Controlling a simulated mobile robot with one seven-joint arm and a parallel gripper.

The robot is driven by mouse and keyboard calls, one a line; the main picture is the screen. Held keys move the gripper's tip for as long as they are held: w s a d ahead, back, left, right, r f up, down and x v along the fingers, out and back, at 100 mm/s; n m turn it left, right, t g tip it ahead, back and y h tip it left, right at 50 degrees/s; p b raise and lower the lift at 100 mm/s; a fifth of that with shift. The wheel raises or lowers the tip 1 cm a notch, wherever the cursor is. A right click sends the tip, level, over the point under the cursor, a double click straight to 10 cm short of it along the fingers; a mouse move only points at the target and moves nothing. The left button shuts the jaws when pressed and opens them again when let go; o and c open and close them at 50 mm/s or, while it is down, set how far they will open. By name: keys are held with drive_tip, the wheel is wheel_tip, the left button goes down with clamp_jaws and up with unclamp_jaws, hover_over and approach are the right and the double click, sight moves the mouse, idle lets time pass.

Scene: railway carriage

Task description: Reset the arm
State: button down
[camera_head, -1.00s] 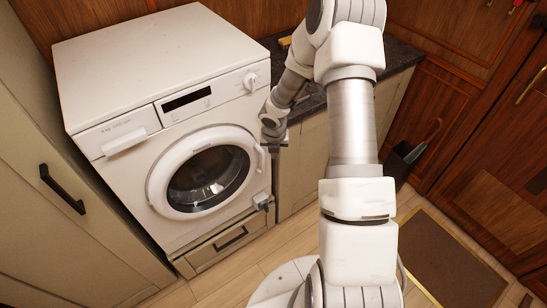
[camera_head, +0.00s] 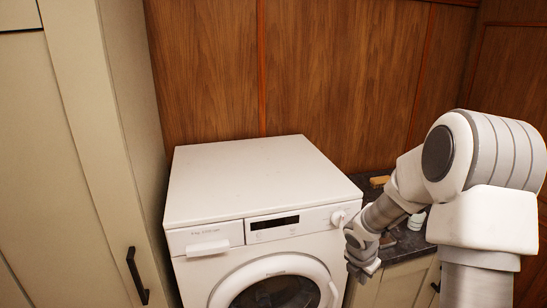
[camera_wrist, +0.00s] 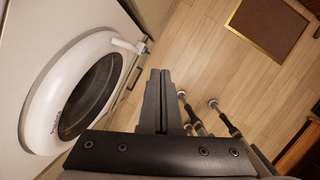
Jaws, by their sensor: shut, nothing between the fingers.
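My arm is bent in front of the counter at the right of the head view. My gripper (camera_head: 362,272) hangs at its end, beside the right front edge of the washing machine (camera_head: 262,178). In the wrist view the gripper (camera_wrist: 160,75) points down toward the floor. Its two fingers lie together with nothing between them. The washing machine's round door (camera_wrist: 72,95) is closed and stands to the left of the fingers, apart from them.
A dark counter (camera_head: 408,243) right of the machine holds a small white container (camera_head: 417,220) and a yellowish block (camera_head: 380,181). A tall cabinet (camera_head: 75,150) stands at the left. The wooden floor (camera_wrist: 215,60) is open, with a brown mat (camera_wrist: 268,27) on it.

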drive_tip(key=s+a+r+m+t, duration=0.1)
drive_tip(key=s+r+m, duration=0.55)
drive_tip(key=r, duration=0.25)
drive_tip(key=s+a+r+m, duration=0.2)
drive_tip(key=s+r+m, duration=0.3)
drive_tip(key=r+m, duration=0.3)
drive_tip(key=s+a+r+m+y, duration=0.1)
drive_tip(key=s+a+r+m, duration=0.2)
drive_tip(key=s+m, duration=0.2)
drive_tip(key=s+a+r+m+t+y+b, duration=0.1)
drive_tip(key=s+a+r+m, duration=0.2)
drive_tip(key=s+m, duration=0.3)
drive_tip(key=s+a, duration=0.1)
drive_tip(key=s, duration=0.2)
drive_tip(key=shift+r+t+y, duration=0.15)
drive_tip(key=shift+t+y, duration=0.15)
drive_tip(key=shift+a, duration=0.15)
